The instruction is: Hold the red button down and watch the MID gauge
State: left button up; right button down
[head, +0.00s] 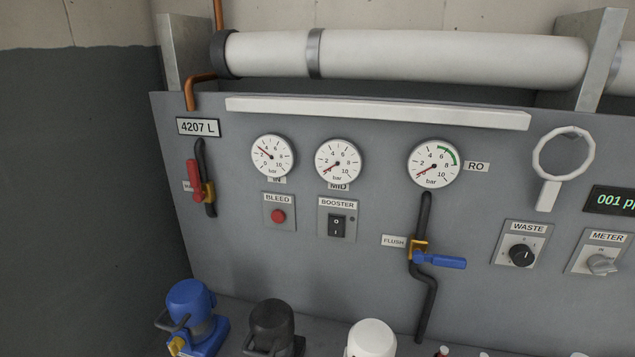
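The red button (278,216) sits on a small plate labelled BLEED on the grey panel, left of centre. Nothing touches it. The MID gauge (338,161) is a round white dial in bar, up and to the right of the button, with its label partly covered by the dial's lower edge. Its red needle points to the lower left, near the bottom of the scale. Neither of my grippers shows in the head view.
The IN gauge (272,156) and RO gauge (434,164) flank the MID gauge. A BOOSTER switch (336,225) is right of the button. A red-handled valve (195,181) is at left, a blue-handled one (440,261) at right. Housings stand below. Space before the button looks clear.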

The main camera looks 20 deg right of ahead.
aim_at(278, 216)
jog(key=z, duration=0.65)
jog(key=k, duration=0.6)
jog(key=u, duration=1.35)
jog(key=i, duration=0.5)
